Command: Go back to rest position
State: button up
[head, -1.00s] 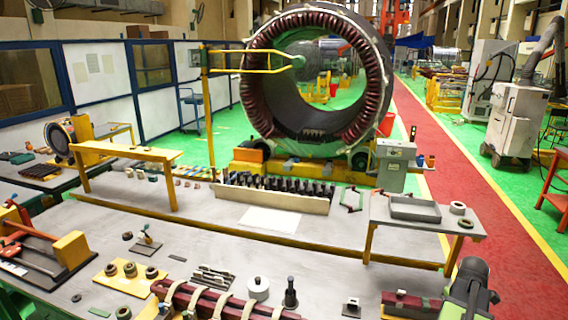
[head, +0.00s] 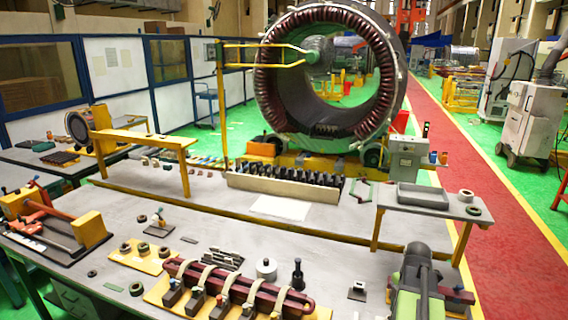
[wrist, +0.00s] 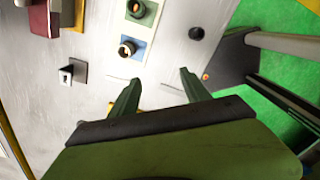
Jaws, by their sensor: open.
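My gripper (wrist: 160,76) is open and empty in the wrist view, its two green fingers apart above the grey bench top. My green and grey arm (head: 415,280) stands at the lower right of the head view, over the front edge of the workbench (head: 215,229). I cannot make out the fingers in the head view.
A dark red coil bar (head: 240,288) with tan straps and black clamps lies near my arm.

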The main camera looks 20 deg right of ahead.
jog(key=shift+n, duration=0.5)
jog(key=w+a+f+b, duration=0.2)
jog(key=w+a, duration=0.1)
jog(key=a, duration=0.5)
jog(key=w+a+f+b, duration=0.2)
jog(key=w+a+f, duration=0.1)
jog(key=a, duration=0.5)
jog(key=w+a+f+b, duration=0.2)
jog(key=w+a, duration=0.1)
jog(key=a, duration=0.5)
jog(key=shift+w+a+f+b, duration=0.1)
jog(key=shift+w+f+b, duration=0.25)
jog(key=shift+b, duration=0.05)
jog(key=s+a+f+m+b, duration=0.1)
jog(key=a+f+m+b, duration=0.1)
jog(key=a+m, duration=1.1)
jog(key=m, duration=0.5)
jog(key=shift+a, duration=0.25)
jog(key=shift+f, duration=0.1)
